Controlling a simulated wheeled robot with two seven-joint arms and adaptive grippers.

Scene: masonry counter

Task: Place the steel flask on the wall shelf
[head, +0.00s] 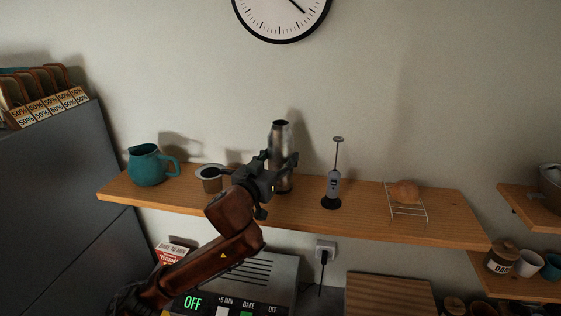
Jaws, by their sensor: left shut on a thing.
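The steel flask (281,140) is upright at the wooden wall shelf (440,228), near the middle of its length. My left gripper (284,162) is shut around the flask at mid-height, reaching in from the lower left. The flask's lower end shows just below the fingers, at the shelf's top surface; I cannot tell for sure whether it touches the wood. My right gripper is not in view.
On the shelf, a teal jug (146,166) and a small metal cup (210,178) stand left of the flask. A milk frother (333,185) and a wire rack (407,210) with a round brown item (405,192) are to the right. An oven (262,276) is below.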

